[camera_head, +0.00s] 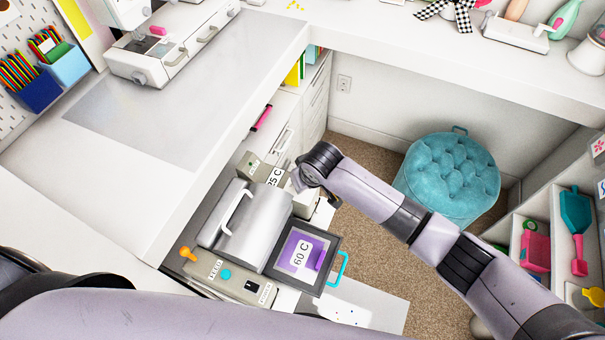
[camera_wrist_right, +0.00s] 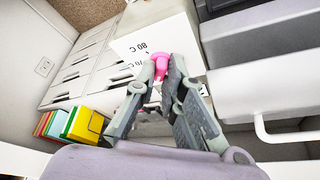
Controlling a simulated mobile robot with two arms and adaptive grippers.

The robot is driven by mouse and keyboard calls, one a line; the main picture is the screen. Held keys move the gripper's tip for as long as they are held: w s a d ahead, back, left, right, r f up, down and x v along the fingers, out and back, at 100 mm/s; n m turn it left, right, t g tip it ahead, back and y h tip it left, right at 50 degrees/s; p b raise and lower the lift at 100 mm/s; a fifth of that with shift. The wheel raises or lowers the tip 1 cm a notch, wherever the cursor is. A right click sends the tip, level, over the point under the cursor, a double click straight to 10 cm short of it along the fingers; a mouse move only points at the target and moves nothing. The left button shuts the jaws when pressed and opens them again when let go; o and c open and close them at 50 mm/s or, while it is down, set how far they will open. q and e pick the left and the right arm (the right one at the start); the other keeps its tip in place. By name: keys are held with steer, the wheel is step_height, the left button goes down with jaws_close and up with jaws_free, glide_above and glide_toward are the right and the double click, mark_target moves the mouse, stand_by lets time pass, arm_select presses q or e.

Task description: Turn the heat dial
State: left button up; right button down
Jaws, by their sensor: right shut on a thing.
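The heat dial (camera_wrist_right: 160,66) is a pink knob on a pale box face printed with 80 C and 70 C in the right wrist view. My right gripper (camera_wrist_right: 161,72) has its fingertips on either side of the knob, shut on it. In the head view my right gripper (camera_head: 303,178) is at the far end of the grey machine (camera_head: 238,287), beside a 25 C label (camera_head: 274,177). The dial is hidden there behind the gripper. My left arm crosses the bottom of the head view, with its gripper out of frame.
The machine has a silver lid with a white handle (camera_head: 235,212), an orange knob (camera_head: 187,254), a teal button (camera_head: 226,274) and a 60 C panel (camera_head: 302,253) with a teal handle. A white desk (camera_head: 185,195) lies left. A teal stool (camera_head: 449,178) stands on the carpet.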

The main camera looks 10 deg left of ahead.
steer(key=shift+s+m+h+p, duration=0.1)
steer(key=shift+m+h+p, duration=0.2)
steer(key=shift+m+p, duration=0.6)
steer(key=c, duration=1.7)
jaws_free()
steer(key=shift+r, duration=0.1)
steer(key=v, duration=1.1)
steer(key=shift+s+r, duration=0.3)
steer(key=shift+s, duration=0.05)
